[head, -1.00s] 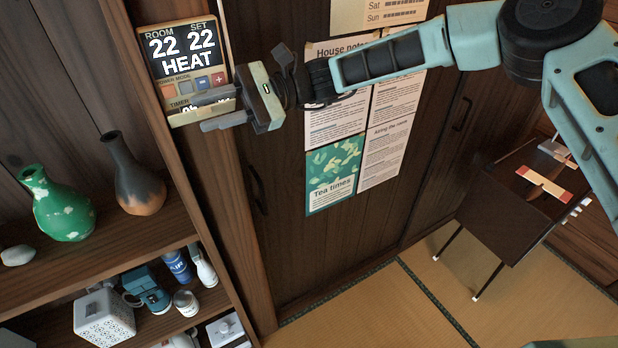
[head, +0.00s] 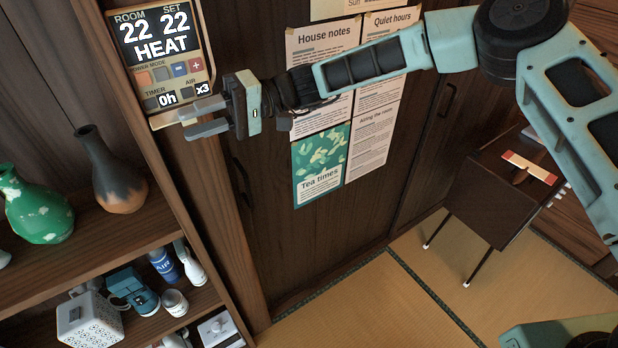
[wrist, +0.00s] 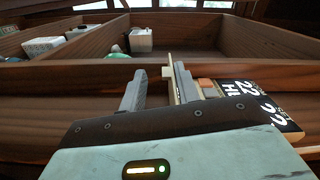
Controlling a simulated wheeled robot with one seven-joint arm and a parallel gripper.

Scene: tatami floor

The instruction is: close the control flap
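The control panel (head: 160,50) is on the wooden post at upper left in the head view, its display reading 22, 22 and HEAT. Its beige flap (head: 165,120) juts out at the lower edge, open, leaving the timer and air row uncovered. My gripper (head: 188,121) is at the flap, its grey fingers apart. In the wrist view, the flap (wrist: 172,75) is a thin edge-on plate between the fingertips (wrist: 157,82), close to the right finger. Whether a finger touches it I cannot tell. The panel (wrist: 250,98) is partly hidden by my gripper.
Below the panel, an open shelf (head: 75,235) holds a green vase (head: 38,212), a dark vase (head: 115,175) and small items. Paper notices (head: 350,115) hang on the dark door behind my arm. A small dark table (head: 495,195) stands right; the tatami (head: 380,300) between is clear.

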